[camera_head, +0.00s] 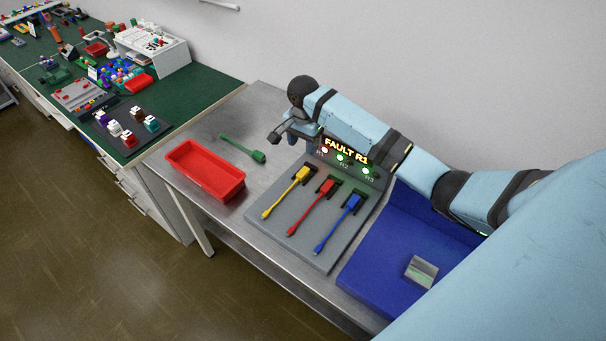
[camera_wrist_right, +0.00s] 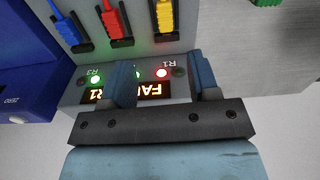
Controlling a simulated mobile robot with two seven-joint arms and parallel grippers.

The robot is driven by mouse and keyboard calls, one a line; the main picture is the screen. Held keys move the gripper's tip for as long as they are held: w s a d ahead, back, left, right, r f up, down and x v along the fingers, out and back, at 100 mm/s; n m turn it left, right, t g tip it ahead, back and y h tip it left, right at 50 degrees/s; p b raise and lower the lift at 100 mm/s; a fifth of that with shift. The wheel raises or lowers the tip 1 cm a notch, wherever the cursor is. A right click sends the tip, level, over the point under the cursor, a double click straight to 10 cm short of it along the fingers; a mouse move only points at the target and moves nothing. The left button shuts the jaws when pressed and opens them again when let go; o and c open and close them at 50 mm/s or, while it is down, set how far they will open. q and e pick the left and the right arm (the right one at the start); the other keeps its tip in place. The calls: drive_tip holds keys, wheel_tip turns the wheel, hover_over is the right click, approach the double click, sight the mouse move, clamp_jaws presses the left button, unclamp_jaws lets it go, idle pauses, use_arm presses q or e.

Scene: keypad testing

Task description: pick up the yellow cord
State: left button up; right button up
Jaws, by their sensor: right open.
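The yellow cord (camera_head: 286,193) lies on the grey keypad board (camera_head: 312,252), its thick plug end at a black socket toward the panel. It is the leftmost of three cords. In the right wrist view its plug (camera_wrist_right: 165,14) shows at the top edge, beyond the fingers. My right gripper (camera_head: 291,133) is above the back of the board, by the lit display, behind the yellow cord and apart from it. In the right wrist view its two blue fingers (camera_wrist_right: 162,72) stand apart with nothing between them. My left gripper is not in view.
A red cord (camera_head: 312,207) and a blue cord (camera_head: 338,222) lie to the right. The display (camera_head: 346,149) reads "FAULT R1". A red tray (camera_head: 205,171) and green cord (camera_head: 243,149) are left on the metal table. A blue bin (camera_head: 385,265) stands right.

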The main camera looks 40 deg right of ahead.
sight(303, 172)
drive_tip(key=shift+m, duration=0.4)
drive_tip(key=f, duration=0.8)
drive_tip(key=w+f, duration=0.1)
drive_tip(key=f, duration=0.4)
drive_tip(key=shift+d+p, duration=0.4)
drive_tip(key=c, duration=1)
